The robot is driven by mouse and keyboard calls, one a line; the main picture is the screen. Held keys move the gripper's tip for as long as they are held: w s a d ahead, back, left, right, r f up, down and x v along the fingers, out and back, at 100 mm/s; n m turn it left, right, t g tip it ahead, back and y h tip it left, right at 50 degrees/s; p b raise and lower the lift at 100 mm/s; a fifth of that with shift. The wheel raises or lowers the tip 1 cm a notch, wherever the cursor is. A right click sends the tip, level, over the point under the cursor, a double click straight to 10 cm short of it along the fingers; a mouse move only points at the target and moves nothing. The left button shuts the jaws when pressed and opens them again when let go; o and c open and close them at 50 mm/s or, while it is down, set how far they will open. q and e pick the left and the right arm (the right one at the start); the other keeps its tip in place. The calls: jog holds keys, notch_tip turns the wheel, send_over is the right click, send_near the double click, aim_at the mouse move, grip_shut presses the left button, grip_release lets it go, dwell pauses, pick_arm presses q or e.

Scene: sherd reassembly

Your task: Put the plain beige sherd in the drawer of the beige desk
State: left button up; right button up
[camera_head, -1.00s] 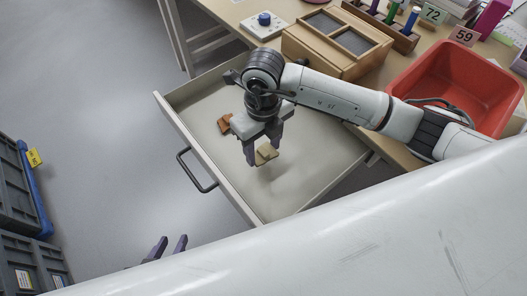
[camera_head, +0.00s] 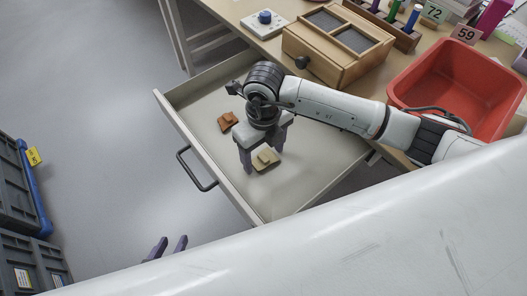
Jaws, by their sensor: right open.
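The plain beige sherd (camera_head: 265,160) lies in the open drawer (camera_head: 315,170) of the beige desk, on the drawer floor. My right gripper (camera_head: 263,160) points down into the drawer, with its fingers open on either side of the beige sherd. I cannot tell whether a finger touches it. My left gripper (camera_head: 168,246) shows only as two fingertips at the bottom left, apart and empty, outside the drawer.
An orange-brown sherd (camera_head: 228,122) lies in the drawer, left of my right gripper. On the desk are a wooden box (camera_head: 335,62), a red bin (camera_head: 470,75) and a white panel with a blue knob (camera_head: 264,22). Grey crates (camera_head: 14,205) stand at the far left.

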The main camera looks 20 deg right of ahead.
aim_at(264, 157)
notch_tip(264, 157, up, 12)
jog(key=p, duration=0.1)
jog(key=shift+r, duration=0.15)
dwell(1.4)
